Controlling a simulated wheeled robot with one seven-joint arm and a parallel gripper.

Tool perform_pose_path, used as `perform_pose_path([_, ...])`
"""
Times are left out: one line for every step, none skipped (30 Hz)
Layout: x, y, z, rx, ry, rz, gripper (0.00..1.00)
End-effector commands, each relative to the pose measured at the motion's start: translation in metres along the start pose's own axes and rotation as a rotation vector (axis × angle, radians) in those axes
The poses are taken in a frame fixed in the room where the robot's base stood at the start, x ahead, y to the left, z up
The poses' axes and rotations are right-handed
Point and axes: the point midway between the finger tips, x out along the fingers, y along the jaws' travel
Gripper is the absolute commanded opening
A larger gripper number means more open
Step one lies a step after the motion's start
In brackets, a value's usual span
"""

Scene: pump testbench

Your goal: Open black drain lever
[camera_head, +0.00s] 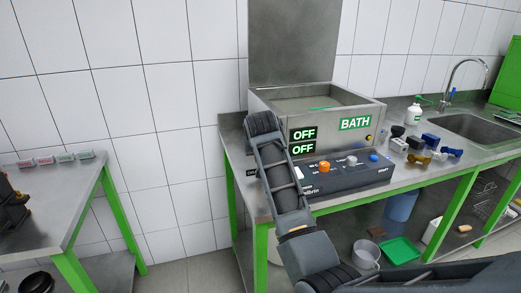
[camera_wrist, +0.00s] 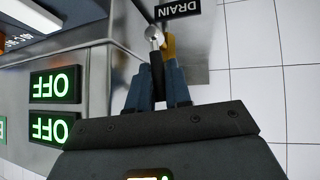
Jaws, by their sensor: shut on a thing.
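The black drain lever (camera_wrist: 157,75) shows in the wrist view, running from a round metal valve part (camera_wrist: 154,34) down between my fingers. My gripper (camera_wrist: 157,88) is shut on the lever, with a blue-grey finger on each side. A yellow-orange part (camera_wrist: 170,48) sits right beside the lever's upper end. The black DRAIN label (camera_wrist: 178,9) is just above the valve. In the head view, my arm covers the left side of the bath (camera_head: 355,122), and the lever and gripper are hidden there.
Two green OFF displays (camera_wrist: 55,86) sit left of my gripper in the wrist view. The bench holds a control box (camera_head: 345,172) with knobs, several small pump parts (camera_head: 425,147), a soap bottle (camera_head: 414,113) and a sink (camera_head: 478,127). A gap separates it from the left table (camera_head: 75,190).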

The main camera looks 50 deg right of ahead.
Motion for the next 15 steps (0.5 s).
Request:
perform_pose_path([0.0009, 0.0008, 0.0013, 0.001, -0.003, 0.0, 0.0])
perform_pose_path([0.001, 0.0008, 0.0013, 0.002, -0.003, 0.0, 0.0])
perform_pose_path([0.0011, 0.0009, 0.0014, 0.002, -0.003, 0.0, 0.0])
perform_pose_path([0.0012, 0.0009, 0.0015, 0.002, -0.003, 0.0, 0.0])
perform_pose_path([0.0012, 0.0009, 0.0015, 0.002, -0.003, 0.0, 0.0])
perform_pose_path([0.0012, 0.0009, 0.0016, 0.002, -0.003, 0.0, 0.0])
perform_pose_path([0.0013, 0.0009, 0.0016, 0.001, -0.003, 0.0, 0.0])
perform_pose_path([0.0013, 0.0009, 0.0016, 0.001, -0.003, 0.001, 0.0])
perform_pose_path([0.0013, 0.001, 0.0017, 0.001, -0.003, 0.001, 0.0])
perform_pose_path([0.0014, 0.001, 0.0017, 0.001, -0.003, 0.001, 0.2])
perform_pose_path([0.0014, 0.001, 0.0017, 0.001, -0.003, 0.001, 0.22])
perform_pose_path([0.0013, 0.001, 0.0017, 0.001, -0.003, 0.001, 0.26])
perform_pose_path([0.0013, 0.001, 0.0016, 0.001, -0.003, 0.001, 0.29])
perform_pose_path([0.0012, 0.0009, 0.0015, 0.001, -0.003, 0.001, 0.32])
perform_pose_path([0.0011, 0.0008, 0.0013, 0.001, -0.003, 0.001, 0.36])
